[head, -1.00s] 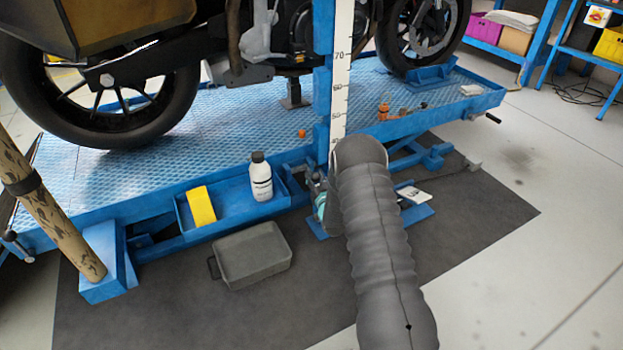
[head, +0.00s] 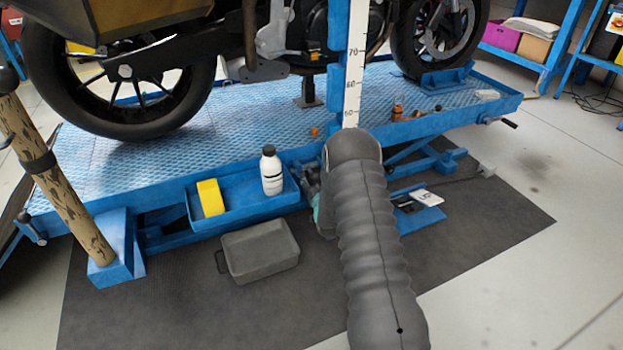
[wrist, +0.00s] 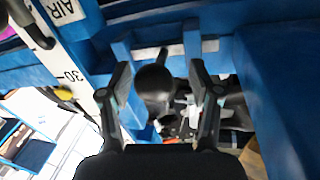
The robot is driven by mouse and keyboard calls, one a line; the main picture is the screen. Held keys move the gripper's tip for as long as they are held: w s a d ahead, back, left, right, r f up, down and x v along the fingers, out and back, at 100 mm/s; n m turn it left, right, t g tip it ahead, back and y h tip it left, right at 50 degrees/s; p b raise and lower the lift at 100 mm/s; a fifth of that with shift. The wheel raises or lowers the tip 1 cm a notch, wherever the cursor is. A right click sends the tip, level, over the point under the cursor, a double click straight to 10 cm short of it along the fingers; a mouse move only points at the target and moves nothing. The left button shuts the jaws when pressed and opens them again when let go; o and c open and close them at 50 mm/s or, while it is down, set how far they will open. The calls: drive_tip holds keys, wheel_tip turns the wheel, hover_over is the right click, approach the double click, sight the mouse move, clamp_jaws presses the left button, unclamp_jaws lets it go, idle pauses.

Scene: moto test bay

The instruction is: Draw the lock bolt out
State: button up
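In the wrist view a round black knob (wrist: 155,88), which looks like the end of the lock bolt, sits against the blue lift frame. A short dark pin or stem shows just above it. My gripper (wrist: 159,74) is open, with one finger on each side of the knob; a gap shows on both sides. I cannot tell how deep the knob lies between the fingers. In the head view my grey arm hides the gripper and the knob.
The motorcycle lift (head: 240,110) has a blue post with a white scale (head: 355,80). A blue side tray (head: 240,208) holds a white bottle (head: 271,172) and a yellow block (head: 210,197). A grey bin (head: 259,252) stands on the dark mat. Blue frame parts lie close around the gripper.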

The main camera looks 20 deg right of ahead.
drive_tip(key=shift+s+d, duration=0.1)
drive_tip(key=shift+s, duration=0.15)
drive_tip(key=s, duration=1.1)
drive_tip(key=shift+s+a, duration=0.25)
drive_tip(key=shift+a, duration=0.1)
